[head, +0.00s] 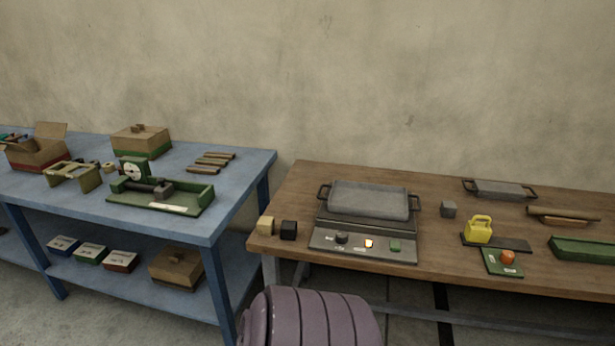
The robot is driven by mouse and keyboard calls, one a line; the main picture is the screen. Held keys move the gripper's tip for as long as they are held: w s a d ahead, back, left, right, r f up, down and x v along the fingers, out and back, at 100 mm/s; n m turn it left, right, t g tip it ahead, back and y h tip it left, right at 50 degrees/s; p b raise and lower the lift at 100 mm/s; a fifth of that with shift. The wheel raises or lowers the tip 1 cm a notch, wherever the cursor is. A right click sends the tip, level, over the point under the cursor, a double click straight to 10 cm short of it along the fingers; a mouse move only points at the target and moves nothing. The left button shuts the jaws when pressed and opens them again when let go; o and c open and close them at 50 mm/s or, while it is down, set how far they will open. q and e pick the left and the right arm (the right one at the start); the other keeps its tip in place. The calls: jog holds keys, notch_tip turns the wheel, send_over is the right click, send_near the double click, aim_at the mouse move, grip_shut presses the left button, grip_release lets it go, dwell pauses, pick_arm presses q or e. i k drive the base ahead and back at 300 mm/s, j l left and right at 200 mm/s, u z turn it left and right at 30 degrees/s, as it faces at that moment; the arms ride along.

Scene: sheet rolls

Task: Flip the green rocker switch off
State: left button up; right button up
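The green rocker switch (394,246) is small and sits at the right of the grey control panel (352,254), on the front of a hotplate-like unit on the wooden table. A lit pale yellow indicator (369,243) is to its left, and a dark knob (341,238) is further left. The switch is too small to tell which way it is tipped. Neither of my grippers is in view.
A grey tray (367,199) with handles sits on the unit. A beige cube (265,226) and a black cube (289,230) stand left of the panel; a yellow weight (479,229) and an orange button (508,257) are right. A blue table (245,166) stands left.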

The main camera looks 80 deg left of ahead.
aim_at(394, 245)
jog(key=u, duration=2.5)
